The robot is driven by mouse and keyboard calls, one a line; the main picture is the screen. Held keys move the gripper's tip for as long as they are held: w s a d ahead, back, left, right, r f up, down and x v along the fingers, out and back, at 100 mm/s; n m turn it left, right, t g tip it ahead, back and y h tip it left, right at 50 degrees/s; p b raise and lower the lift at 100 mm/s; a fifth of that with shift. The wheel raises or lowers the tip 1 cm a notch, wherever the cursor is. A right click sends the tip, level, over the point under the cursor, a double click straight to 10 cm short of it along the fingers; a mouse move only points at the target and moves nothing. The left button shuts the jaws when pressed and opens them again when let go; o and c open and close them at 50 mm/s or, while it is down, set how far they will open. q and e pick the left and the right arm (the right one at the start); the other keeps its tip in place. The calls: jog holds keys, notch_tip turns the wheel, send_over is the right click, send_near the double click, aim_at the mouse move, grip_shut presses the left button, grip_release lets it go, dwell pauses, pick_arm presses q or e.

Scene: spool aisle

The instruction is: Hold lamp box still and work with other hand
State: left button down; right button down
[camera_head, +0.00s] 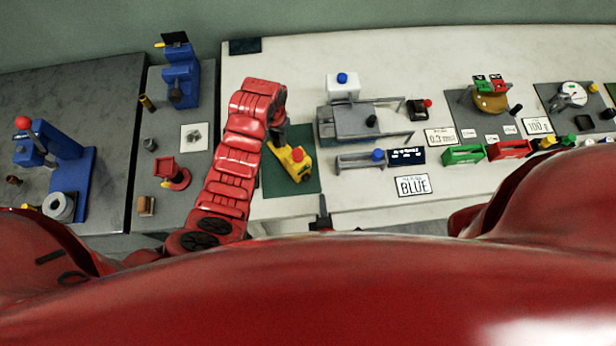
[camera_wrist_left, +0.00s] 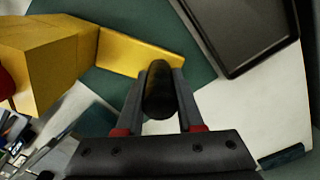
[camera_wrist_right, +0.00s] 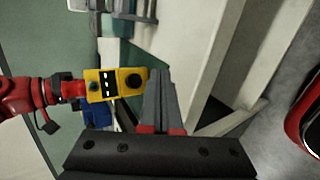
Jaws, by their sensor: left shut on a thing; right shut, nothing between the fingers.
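The lamp box (camera_head: 291,165), yellow with a red dome on top, sits on the dark green mat (camera_head: 310,184). My left gripper (camera_head: 280,138) reaches it from the far side. In the left wrist view its fingers (camera_wrist_left: 158,88) are shut on a dark rounded post beside the yellow surfaces of the box (camera_wrist_left: 140,55). My right gripper (camera_head: 322,214) is low at the table's front edge, apart from the box. In the right wrist view its fingers (camera_wrist_right: 165,100) are shut and empty. A yellow face with a black knob (camera_wrist_right: 102,85), apparently the box, shows beyond them.
Green (camera_head: 463,155) and red (camera_head: 508,149) bins lie further right. A red stand (camera_head: 171,173) and blue press (camera_head: 70,165) are left.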

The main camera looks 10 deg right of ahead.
jog(key=shift+w+a, duration=0.5)
jog(key=shift+w, duration=0.4)
jog(key=shift+w+a, duration=0.5)
jog(key=shift+w, duration=0.35)
jog(key=shift+w, duration=0.1)
dwell(0.6)
jog(key=shift+w+a, duration=0.25)
jog(key=shift+w, duration=0.05)
jog(key=shift+w+a, duration=0.25)
jog(key=shift+w, duration=0.2)
dwell(0.8)
dwell(0.3)
jog(key=shift+s+d, duration=0.5)
jog(key=shift+s, duration=0.35)
jog(key=shift+s+d, duration=0.4)
jog(key=shift+s, duration=0.3)
jog(key=shift+s+d, duration=0.4)
jog(key=shift+s, duration=0.35)
jog(key=shift+s+d, duration=0.4)
jog(key=shift+s, duration=0.3)
